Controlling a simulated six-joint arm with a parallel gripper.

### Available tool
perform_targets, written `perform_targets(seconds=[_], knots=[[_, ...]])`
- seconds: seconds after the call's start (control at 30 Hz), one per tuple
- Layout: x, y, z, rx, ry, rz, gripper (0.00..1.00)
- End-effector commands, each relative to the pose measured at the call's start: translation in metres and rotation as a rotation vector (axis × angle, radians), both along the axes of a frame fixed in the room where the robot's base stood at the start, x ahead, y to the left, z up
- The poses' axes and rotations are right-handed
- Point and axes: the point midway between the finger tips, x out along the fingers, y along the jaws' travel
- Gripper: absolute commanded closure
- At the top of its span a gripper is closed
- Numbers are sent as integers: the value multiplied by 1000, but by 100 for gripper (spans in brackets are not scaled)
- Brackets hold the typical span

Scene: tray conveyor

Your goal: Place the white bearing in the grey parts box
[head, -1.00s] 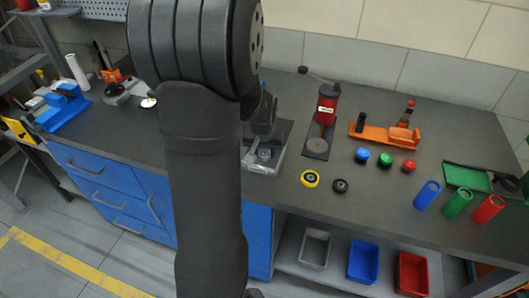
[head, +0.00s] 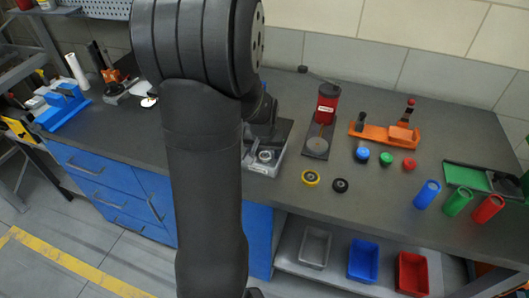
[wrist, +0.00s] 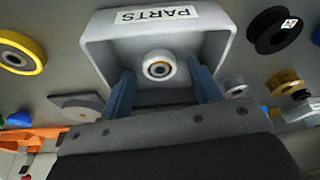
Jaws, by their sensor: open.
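The white bearing (wrist: 159,67), a pale ring with a dark centre, lies on the floor of the grey parts box (wrist: 97,40) in the wrist view. The box has a PARTS label on its wall. In the head view the bearing (head: 265,156) also shows inside the box (head: 263,171), below my wrist. My gripper (wrist: 160,80) is open, its two blue fingers apart at either side of the bearing and seemingly clear of it. In the head view my arm hides the fingertips.
Coloured caps and cylinders are farther right. Open bench lies between these things.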

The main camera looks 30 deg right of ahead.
Motion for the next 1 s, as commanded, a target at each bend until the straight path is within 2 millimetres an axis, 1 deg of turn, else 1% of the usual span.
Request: perform_targets(seconds=[0.17, 0.4, 0.6, 0.7, 0.8, 1.0], knots=[[-5, 3, 25, -2, -3, 0, 43], [-16, 10, 70, -3, -5, 0, 43], [-23, 15, 99, -2, -2, 0, 43], [-25, 17, 108, -1, -1, 0, 43], [-26, 17, 112, -1, -1, 0, 43], [-26, 17, 113, 0, 0, 0, 43]])
